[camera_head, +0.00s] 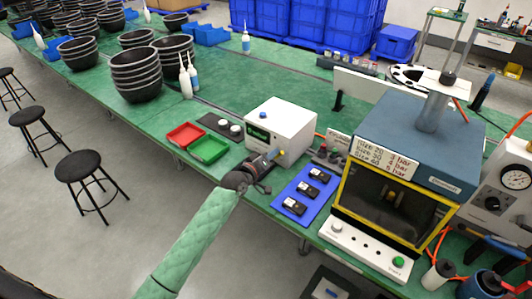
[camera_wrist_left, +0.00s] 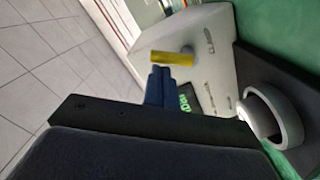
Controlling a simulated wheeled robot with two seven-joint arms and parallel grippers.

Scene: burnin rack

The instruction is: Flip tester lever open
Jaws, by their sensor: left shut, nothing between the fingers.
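The tester (camera_head: 290,122) is a white box with a green display on its front, standing on the green bench in the head view. It fills the upper middle of the left wrist view (camera_wrist_left: 222,40). Its lever (camera_wrist_left: 172,59) shows there as a short yellow bar on a grey pivot; in the head view it is a small yellow spot (camera_head: 281,152). My left gripper (camera_head: 271,158) is at the tester's front, its fingers (camera_wrist_left: 159,86) shut and empty, close to the yellow bar. I cannot tell whether they touch. My right gripper is not in view.
A red tray (camera_head: 185,135) and a green tray (camera_head: 208,149) lie left of the tester. A blue mat (camera_head: 310,207) with black devices lies to its right, before a large yellow-framed machine (camera_head: 410,160). A grey ring (camera_wrist_left: 284,112) is close by in the wrist view.

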